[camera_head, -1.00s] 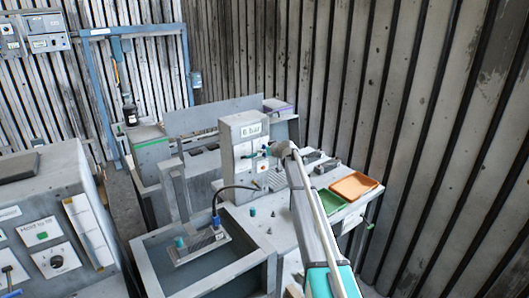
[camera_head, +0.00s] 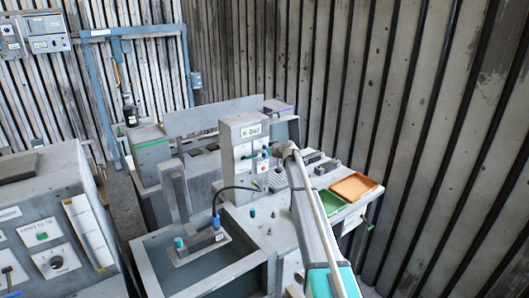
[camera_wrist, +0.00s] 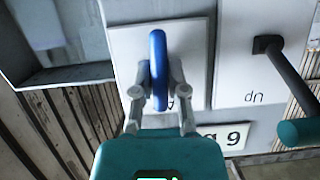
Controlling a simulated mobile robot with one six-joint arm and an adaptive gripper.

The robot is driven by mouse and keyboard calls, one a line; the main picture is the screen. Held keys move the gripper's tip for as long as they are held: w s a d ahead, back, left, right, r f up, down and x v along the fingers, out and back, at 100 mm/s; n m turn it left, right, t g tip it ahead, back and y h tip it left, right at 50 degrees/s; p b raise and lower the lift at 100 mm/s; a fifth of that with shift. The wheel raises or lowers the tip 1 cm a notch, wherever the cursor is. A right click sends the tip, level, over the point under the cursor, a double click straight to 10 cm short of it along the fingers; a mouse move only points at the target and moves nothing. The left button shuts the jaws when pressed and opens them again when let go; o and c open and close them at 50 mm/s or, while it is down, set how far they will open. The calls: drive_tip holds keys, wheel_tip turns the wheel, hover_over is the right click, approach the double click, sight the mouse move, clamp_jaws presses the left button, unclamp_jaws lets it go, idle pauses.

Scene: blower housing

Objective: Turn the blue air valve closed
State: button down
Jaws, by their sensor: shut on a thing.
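The blue air valve handle (camera_wrist: 158,50) stands upright in the wrist view, seen nearly edge-on in front of a light plate (camera_wrist: 122,45). My gripper (camera_wrist: 157,92) is shut on it, with one finger on each side of its lower part. The fingers hide part of the plate's marking. In the head view my gripper (camera_head: 281,149) is at the grey column (camera_head: 228,158), right beside the small blue valve (camera_head: 263,154). The display (camera_head: 251,131) above it seems to read 6 bar.
A dark lever with a teal grip (camera_wrist: 300,132) juts out right of the valve in the wrist view, near an inverted "up" label. The head view shows a green tray (camera_head: 329,203), an orange tray (camera_head: 355,187) and an open basin (camera_head: 150,250).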

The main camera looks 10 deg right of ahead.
drive_tip(key=m+y, duration=0.2)
drive_tip(key=shift+d+f+m+g+b, duration=0.1)
drive_tip(key=shift+f+m+g+b, duration=0.05)
drive_tip(key=shift+m+g+b, duration=0.25)
drive_tip(key=m+y+b, duration=0.2)
drive_tip(key=m, duration=0.1)
drive_tip(key=shift+w+d+f, duration=0.1)
drive_tip(key=m+y+b, duration=0.2)
drive_tip(key=m+b, duration=0.1)
drive_tip(key=m, duration=0.1)
drive_tip(key=shift+f, duration=0.2)
drive_tip(key=shift+m+y+b, duration=0.7)
drive_tip(key=shift+m+b, duration=0.3)
drive_tip(key=shift+m, duration=0.6)
drive_tip(key=shift+d+r, duration=0.1)
drive_tip(key=c, duration=0.7)
unclamp_jaws()
drive_tip(key=shift+o, duration=0.2)
